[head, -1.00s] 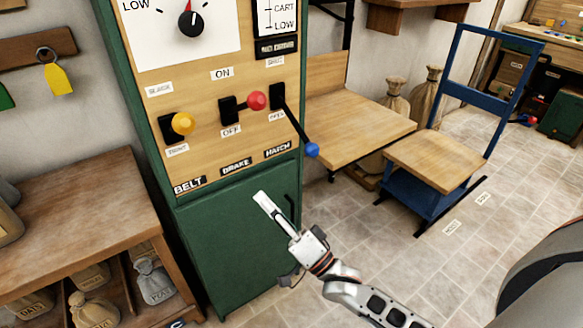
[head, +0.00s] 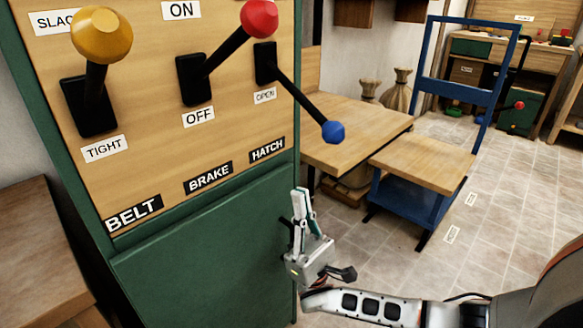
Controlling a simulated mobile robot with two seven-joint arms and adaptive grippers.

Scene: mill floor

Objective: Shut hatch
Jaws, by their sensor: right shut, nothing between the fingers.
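The hatch lever (head: 299,95) is a black rod with a blue knob (head: 334,132). It slopes down and out to the right from its black slot, toward the OPEN label (head: 265,96). The HATCH plate (head: 267,150) is below it. My right gripper (head: 302,193) is shut and empty, fingers pointing up. In the picture it sits below and left of the blue knob, in front of the green cabinet's right edge, apart from the knob. My left gripper is not in view.
The brake lever with a red knob (head: 259,18) and the belt lever with a yellow knob (head: 101,34) stand left on the same panel. A wooden table (head: 350,140) and a blue cart (head: 425,165) are at the right. Tiled floor is clear at the lower right.

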